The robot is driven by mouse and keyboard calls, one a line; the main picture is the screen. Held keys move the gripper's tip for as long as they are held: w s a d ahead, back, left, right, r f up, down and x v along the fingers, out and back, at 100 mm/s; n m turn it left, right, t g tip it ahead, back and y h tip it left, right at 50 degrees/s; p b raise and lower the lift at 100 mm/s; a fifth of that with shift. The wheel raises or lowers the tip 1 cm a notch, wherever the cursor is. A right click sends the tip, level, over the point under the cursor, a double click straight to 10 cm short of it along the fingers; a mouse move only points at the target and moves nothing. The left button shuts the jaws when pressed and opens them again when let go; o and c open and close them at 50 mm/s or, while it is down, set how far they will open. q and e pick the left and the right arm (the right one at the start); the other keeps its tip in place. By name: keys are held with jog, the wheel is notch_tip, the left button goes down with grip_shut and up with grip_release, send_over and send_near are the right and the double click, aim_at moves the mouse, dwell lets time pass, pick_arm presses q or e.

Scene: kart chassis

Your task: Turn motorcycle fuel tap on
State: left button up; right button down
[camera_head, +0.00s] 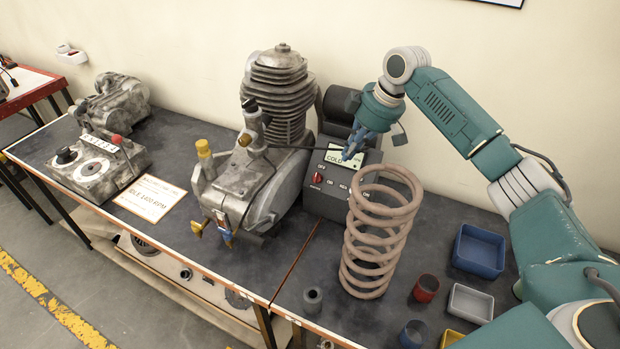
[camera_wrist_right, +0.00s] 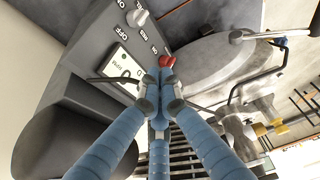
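A dark control box (camera_head: 333,202) stands on the bench beside the engine. Its face carries the labels OFF, ON and RES, and also shows in the right wrist view (camera_wrist_right: 85,45). A red knob (camera_head: 317,178) sits on the face, and shows just beyond my fingertips (camera_wrist_right: 166,61). A pale knob (camera_wrist_right: 138,17) is near the labels; which one is the fuel tap I cannot tell. My right gripper (camera_head: 349,151) is above the box, by its COLD gauge plate (camera_head: 343,160). Its blue fingers meet at the tips (camera_wrist_right: 161,97) with nothing clearly between them.
A tall coil spring (camera_head: 377,240) stands in front of the box. The engine (camera_head: 262,180), with a thin dark rod reaching toward the box, is at left. A blue tray (camera_head: 479,250), grey tray (camera_head: 470,303) and red cup (camera_head: 426,288) lie at right. The bench front-left is partly clear.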

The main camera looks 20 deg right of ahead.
jog(key=p+x, duration=0.3)
jog(key=x, duration=0.7)
jog(key=shift+s+f, duration=0.1)
jog(key=shift+s, duration=0.05)
jog(key=s+d+p, duration=0.2)
jog(key=shift+s+d, duration=0.15)
jog(key=shift+s, duration=0.15)
jog(key=shift+s+d, duration=0.2)
jog(key=shift+s, duration=0.05)
jog(key=shift+w+a, duration=0.15)
